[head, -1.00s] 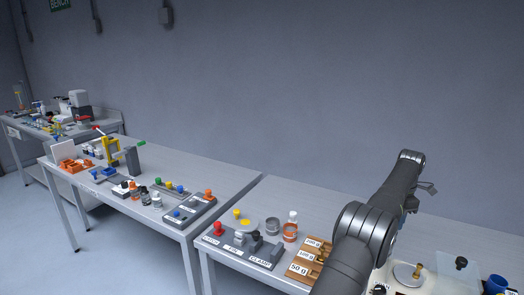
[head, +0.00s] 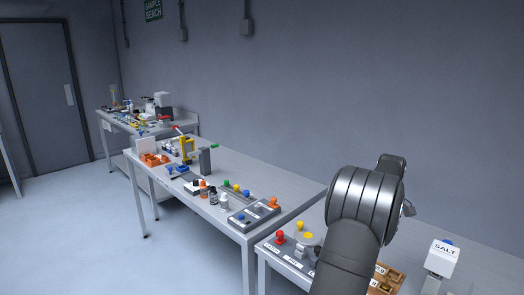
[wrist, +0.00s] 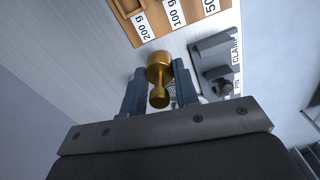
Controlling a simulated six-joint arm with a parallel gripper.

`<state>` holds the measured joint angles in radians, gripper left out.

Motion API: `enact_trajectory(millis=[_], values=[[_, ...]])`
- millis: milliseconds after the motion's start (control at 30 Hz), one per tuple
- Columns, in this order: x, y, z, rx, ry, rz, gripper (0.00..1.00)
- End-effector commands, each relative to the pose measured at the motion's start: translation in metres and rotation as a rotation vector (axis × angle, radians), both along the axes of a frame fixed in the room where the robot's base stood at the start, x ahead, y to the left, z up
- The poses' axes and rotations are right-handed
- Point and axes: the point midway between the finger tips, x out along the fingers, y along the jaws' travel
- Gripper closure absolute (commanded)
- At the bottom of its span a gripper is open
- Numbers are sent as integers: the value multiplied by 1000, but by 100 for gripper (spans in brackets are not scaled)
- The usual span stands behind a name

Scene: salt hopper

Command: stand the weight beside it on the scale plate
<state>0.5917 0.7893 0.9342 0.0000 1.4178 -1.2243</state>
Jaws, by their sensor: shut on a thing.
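A brass weight (wrist: 159,72) with a round body and a narrower knob is between the two fingers of my gripper (wrist: 160,92) in the wrist view. The fingers are shut on it. Bench surface shows behind it, and I cannot tell how high it is held. In the head view my arm's links hide the gripper and the weight. The scale plate is in neither view now.
The wooden weight rack (wrist: 178,18) has labels 200 g and 100 g; part of it shows in the head view (head: 389,281). A grey block (wrist: 212,62) with CLAMP and PIN labels is beside it. The SALT hopper (head: 443,256) stands at right.

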Motion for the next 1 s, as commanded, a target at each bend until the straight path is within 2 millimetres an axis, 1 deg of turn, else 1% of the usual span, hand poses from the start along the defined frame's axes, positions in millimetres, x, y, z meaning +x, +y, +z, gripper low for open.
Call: enact_trajectory(millis=[33,133,233,267,300,367,400,467,500,533,567,600,667,700,800,900,1000], values=[[2,24,-10,2,4,-34,100],[4,66,-30,1,2,-128,100],[1,110,-50,0,3,-227,100],[-1,123,-56,1,2,-257,100],[-4,140,-63,1,2,-297,100],[-9,165,-74,1,2,-357,100],[-14,181,-81,1,3,-397,100],[-21,205,-91,1,3,-457,100],[-26,221,-101,0,5,-495,100],[-29,234,-111,0,6,-523,100],[-32,246,-124,0,9,-549,100],[-35,262,-143,-1,9,-576,100],[-40,285,-168,-1,10,-606,100],[-44,299,-183,-1,9,-619,100],[-53,331,-211,-1,5,-637,100],[-61,353,-227,-1,3,-637,100],[-65,366,-236,0,2,-634,100]])
